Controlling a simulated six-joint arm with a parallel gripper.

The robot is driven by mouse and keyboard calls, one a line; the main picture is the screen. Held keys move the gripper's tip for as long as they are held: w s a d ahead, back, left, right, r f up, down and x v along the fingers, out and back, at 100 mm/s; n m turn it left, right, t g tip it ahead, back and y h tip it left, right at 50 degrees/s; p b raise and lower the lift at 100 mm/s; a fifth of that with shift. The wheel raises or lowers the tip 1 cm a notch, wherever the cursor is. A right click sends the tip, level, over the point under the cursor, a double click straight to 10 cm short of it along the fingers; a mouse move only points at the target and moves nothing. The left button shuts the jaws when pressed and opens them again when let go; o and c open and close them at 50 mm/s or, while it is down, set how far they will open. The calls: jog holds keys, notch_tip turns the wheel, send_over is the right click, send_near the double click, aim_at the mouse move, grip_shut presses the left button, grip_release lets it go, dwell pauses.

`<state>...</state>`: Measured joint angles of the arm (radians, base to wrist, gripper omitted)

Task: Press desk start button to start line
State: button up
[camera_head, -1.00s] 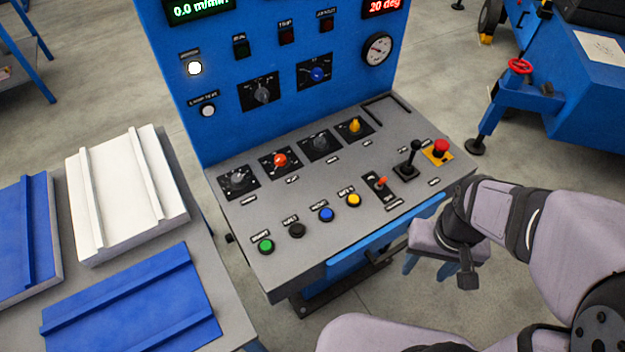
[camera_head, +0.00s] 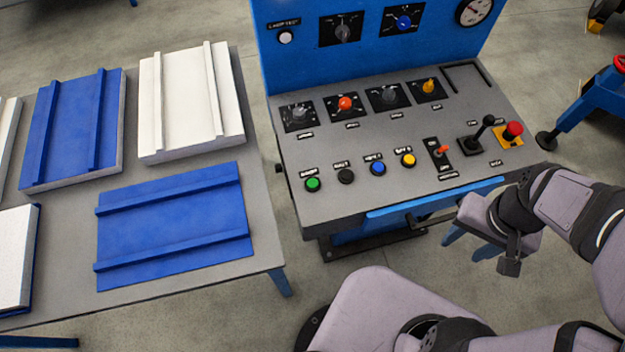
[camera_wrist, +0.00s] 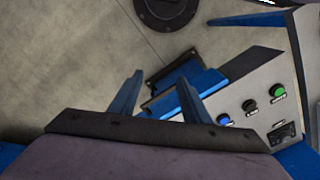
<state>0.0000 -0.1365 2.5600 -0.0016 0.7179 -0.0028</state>
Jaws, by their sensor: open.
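The desk panel (camera_head: 330,208) is a grey sloped console with a front row of push buttons. The green button (camera_head: 312,184) is at the left end of that row, its small label hard to read. A black button (camera_head: 346,176), a blue button (camera_head: 378,168) and a yellow button (camera_head: 408,160) follow to its right. My gripper (camera_head: 466,248) is off the desk's front right edge, pointing down, open and empty. In the wrist view its two blue fingers (camera_wrist: 158,96) are spread apart, and the green button (camera_wrist: 279,91) shows to their right. Nothing touches the buttons.
A toggle switch (camera_head: 443,150), a joystick (camera_head: 484,130) and a red mushroom button (camera_head: 513,131) stand on the desk's right side. A blue bar (camera_head: 430,203) runs along the front edge. A table (camera_head: 262,230) with blue and white panels is at the left.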

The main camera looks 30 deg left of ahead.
grip_shut()
dwell(1.5)
